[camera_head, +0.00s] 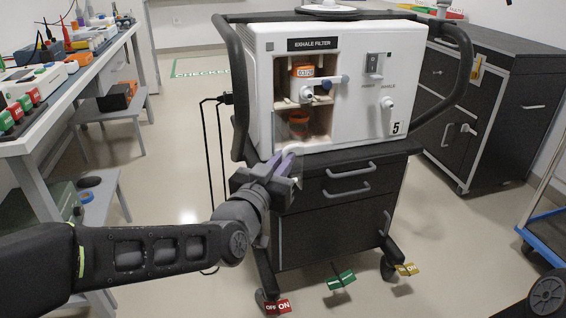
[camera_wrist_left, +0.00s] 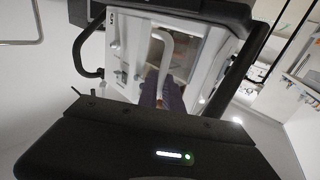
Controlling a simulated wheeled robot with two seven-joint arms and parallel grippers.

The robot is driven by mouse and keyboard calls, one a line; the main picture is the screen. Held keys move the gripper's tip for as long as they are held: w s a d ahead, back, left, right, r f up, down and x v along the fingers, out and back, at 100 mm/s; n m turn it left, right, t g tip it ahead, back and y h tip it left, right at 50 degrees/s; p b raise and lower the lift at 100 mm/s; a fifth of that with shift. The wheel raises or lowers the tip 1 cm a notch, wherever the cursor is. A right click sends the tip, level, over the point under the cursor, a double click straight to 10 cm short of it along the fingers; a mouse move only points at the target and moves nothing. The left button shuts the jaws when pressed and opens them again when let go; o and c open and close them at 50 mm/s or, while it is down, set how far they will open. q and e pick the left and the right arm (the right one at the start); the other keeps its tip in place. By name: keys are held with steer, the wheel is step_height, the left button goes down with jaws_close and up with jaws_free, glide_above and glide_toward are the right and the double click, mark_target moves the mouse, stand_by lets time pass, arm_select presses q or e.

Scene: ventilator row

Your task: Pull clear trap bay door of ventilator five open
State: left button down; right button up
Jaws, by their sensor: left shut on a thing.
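Ventilator five (camera_head: 350,110) is a white unit marked "5" on a dark cart. Its front has an open recess under an "EXHALE FILTER" label, with an orange-topped filter above and an orange cup (camera_head: 298,122) below. The cup looks dim, as if behind the clear trap bay door (camera_head: 318,128); the door's edges are hard to make out. My left gripper (camera_head: 287,162) is at the unit's lower front edge, just below the cup. In the left wrist view its purple fingers (camera_wrist_left: 165,92) are shut on the end of a pale curved handle (camera_wrist_left: 165,52). My right gripper is out of view.
Cart drawers (camera_head: 345,180) lie just below the gripper. A black side rail (camera_head: 236,85) curves at the unit's left. A workbench (camera_head: 60,90) stands at left, a dark cabinet (camera_head: 490,100) at right. Floor in front of the cart is mostly open, with small coloured tags at the casters.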

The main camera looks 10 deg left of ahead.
arm_select(q)
steer(key=shift+w+a, duration=0.1)
steer(key=shift+a, duration=0.1)
steer(key=c, duration=1.5)
jaws_free()
steer(key=shift+d+f, duration=0.1)
steer(key=shift+d, duration=0.1)
steer(key=shift+s, duration=0.2)
steer(key=s, duration=0.2)
steer(key=s+a+b, duration=0.1)
steer(key=s, duration=0.2)
steer(key=s+b, duration=0.1)
steer(key=s, duration=0.1)
steer(key=shift+s+a, duration=0.15)
steer(key=shift+s, duration=0.05)
